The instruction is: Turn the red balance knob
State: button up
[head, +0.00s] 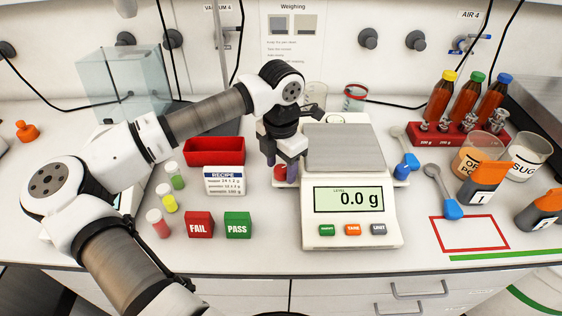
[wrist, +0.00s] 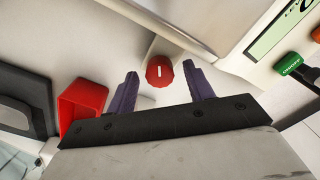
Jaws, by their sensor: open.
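The red balance knob (wrist: 160,71) shows in the wrist view, with a white line on its face. It sits on a small foot at the left side of the white balance. In the head view the red knob (head: 280,173) is partly hidden behind my gripper (head: 286,170). My gripper (wrist: 160,90) is open in the wrist view, with its two purple fingers apart and the knob between and a little beyond the fingertips. I cannot tell whether either finger touches it. The balance (head: 350,205) reads 0.0 g.
A red tray (head: 214,151), a recipe card (head: 224,181), and red FAIL (head: 199,224) and green PASS (head: 237,225) blocks stand left of the balance. A blue knob (head: 407,165) sits on its right side. Orange bottles (head: 467,95) stand in a rack further right.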

jog(key=shift+f, duration=0.2)
jog(key=c, duration=1)
jog(key=shift+o, duration=0.2)
jog(key=shift+b, duration=0.3)
